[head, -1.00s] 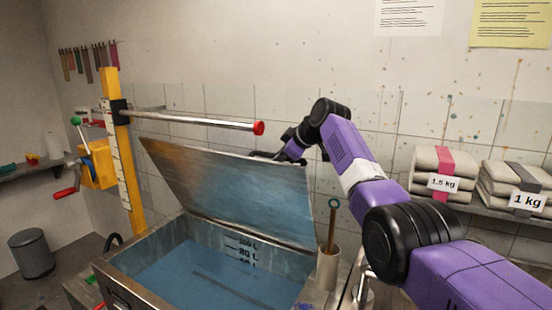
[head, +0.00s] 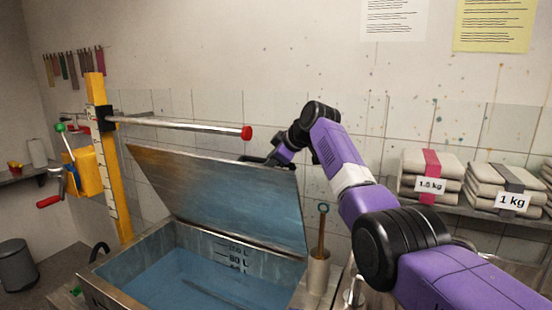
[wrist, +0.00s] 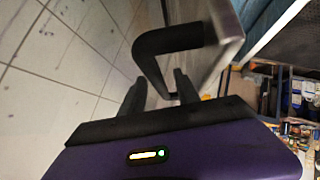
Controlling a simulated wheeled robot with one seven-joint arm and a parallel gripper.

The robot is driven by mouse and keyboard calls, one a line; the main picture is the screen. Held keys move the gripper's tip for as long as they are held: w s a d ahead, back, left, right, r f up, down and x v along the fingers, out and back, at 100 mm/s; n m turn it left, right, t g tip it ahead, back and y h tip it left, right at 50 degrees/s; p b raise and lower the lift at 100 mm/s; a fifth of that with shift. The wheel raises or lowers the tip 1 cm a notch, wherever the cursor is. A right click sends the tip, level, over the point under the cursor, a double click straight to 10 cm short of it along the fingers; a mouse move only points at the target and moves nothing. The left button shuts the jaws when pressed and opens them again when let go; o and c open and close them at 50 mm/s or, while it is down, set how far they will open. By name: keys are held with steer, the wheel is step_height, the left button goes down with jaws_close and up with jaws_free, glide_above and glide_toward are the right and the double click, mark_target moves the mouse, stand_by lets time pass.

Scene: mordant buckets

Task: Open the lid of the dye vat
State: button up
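The dye vat (head: 135,238) is a metal tub of blue liquid with level marks on its inner wall. Its metal lid (head: 225,195) is raised and tilted up steeply, leaving the vat's mouth uncovered. My gripper (head: 255,160) is behind the lid's upper edge, partly hidden by it. In the wrist view, the lid's black loop handle (wrist: 168,40) stands out from the lid. My gripper's two dark fingers (wrist: 160,95) are apart, with the handle's bar running between them. I cannot tell whether either finger touches the bar.
A level bar with a red end (head: 180,124) reaches from a yellow post (head: 110,180) above the lid. A holder (head: 318,272) with a wooden-handled tool stands by the vat's right rim. Labelled cloth stacks (head: 430,177) sit on the right shelf. A grey bin (head: 17,265) stands left.

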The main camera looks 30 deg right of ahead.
steer(key=shift+b+v, duration=1.35)
steer(key=shift+v, duration=2.2)
